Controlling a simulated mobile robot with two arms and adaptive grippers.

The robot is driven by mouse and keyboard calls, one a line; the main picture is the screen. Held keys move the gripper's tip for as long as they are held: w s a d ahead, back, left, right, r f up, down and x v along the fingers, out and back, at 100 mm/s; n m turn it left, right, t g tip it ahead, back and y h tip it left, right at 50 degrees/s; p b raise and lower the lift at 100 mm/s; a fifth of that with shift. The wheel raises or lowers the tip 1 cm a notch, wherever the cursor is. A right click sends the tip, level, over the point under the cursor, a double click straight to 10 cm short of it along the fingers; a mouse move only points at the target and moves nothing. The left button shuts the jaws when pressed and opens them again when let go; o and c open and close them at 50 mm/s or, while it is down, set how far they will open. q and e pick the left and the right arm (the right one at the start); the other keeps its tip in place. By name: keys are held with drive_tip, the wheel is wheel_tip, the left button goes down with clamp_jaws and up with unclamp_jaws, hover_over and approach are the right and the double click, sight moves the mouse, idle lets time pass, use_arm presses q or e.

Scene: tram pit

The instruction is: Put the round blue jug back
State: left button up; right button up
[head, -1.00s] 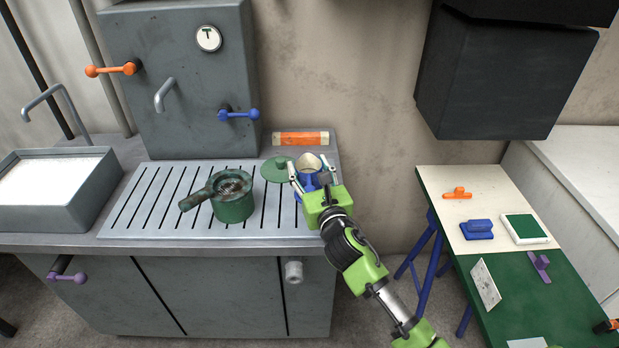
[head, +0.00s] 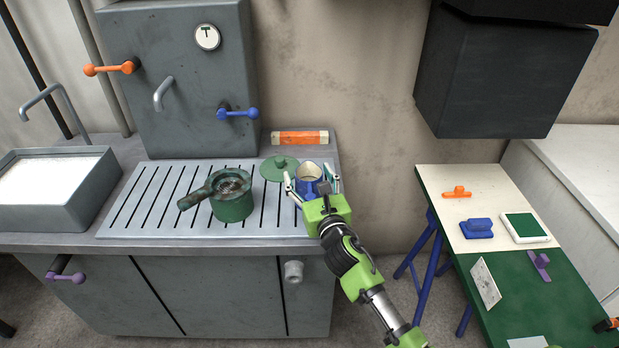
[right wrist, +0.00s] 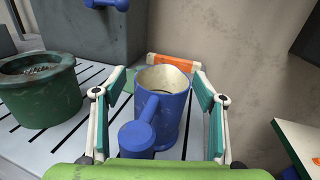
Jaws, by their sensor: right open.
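The round blue jug (head: 308,177) stands upright on the right end of the slotted metal drainer (head: 135,219). It has a cream inside. In the right wrist view the jug (right wrist: 174,117) stands between my fingers, its blue handle (right wrist: 137,133) pointing toward the camera. My right gripper (head: 312,183) is open, with a finger on each side of the jug and visible gaps beside it; it also shows in the right wrist view (right wrist: 158,88). The gripper partly hides the jug in the head view. My left gripper is not in view.
A sink (head: 55,188) is at the left; a table (head: 455,185) with small items stands at the right.

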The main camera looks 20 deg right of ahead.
drive_tip(key=shift+f, duration=0.2)
drive_tip(key=s+b, duration=0.2)
drive_tip(key=s, duration=1.2)
drive_tip(key=shift+r, duration=0.15)
